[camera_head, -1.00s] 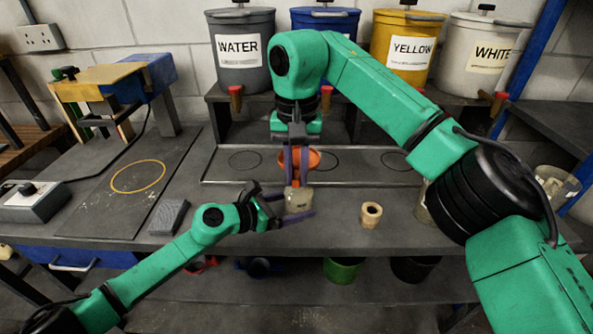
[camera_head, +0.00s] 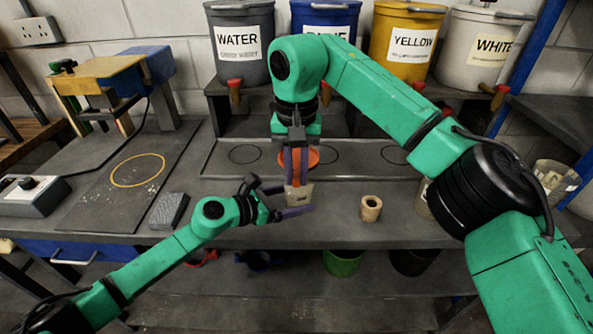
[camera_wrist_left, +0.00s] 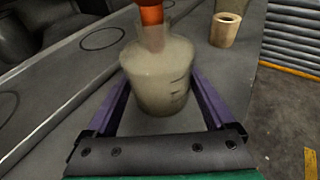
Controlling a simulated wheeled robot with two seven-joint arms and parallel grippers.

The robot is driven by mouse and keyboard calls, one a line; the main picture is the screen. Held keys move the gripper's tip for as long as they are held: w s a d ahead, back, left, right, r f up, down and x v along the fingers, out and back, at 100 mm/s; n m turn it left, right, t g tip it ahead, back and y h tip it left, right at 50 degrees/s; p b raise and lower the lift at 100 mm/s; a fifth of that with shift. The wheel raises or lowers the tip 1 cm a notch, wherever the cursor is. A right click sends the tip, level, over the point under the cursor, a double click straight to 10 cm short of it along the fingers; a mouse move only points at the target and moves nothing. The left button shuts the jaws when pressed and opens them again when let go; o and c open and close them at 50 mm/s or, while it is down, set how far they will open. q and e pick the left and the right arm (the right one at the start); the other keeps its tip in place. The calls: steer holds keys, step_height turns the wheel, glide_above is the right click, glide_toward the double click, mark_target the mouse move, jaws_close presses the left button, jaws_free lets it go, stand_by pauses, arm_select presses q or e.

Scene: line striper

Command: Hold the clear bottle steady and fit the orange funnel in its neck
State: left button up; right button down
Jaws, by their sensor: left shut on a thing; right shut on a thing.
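The clear bottle (camera_wrist_left: 158,80) stands upright on the bench, cloudy, with dark marks on its side. In the head view the bottle (camera_head: 300,196) is partly hidden by my grippers. My left gripper (camera_head: 288,204) is shut on its body, one purple finger on each side. The orange funnel (camera_head: 313,157) is directly above the bottle, its wide part between the fingers of my right gripper (camera_head: 297,172), which comes down from above and is shut on it. In the left wrist view the funnel's orange lower part (camera_wrist_left: 152,14) meets the neck, and a brownish stem seems to show inside it.
A hollow tan cylinder (camera_head: 371,208) stands right of the bottle. A grey block (camera_head: 169,211) lies to the left. A shallow tray (camera_head: 355,158) with drawn circles is behind. Labelled buckets, such as the WATER one (camera_head: 238,65), line the back shelf.

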steer(key=shift+f, duration=0.15)
steer(key=shift+f, duration=0.7)
steer(key=c, duration=0.7)
jaws_free()
steer(key=shift+c, duration=0.2)
steer(key=shift+o, duration=0.3)
steer(key=shift+r, duration=4.05)
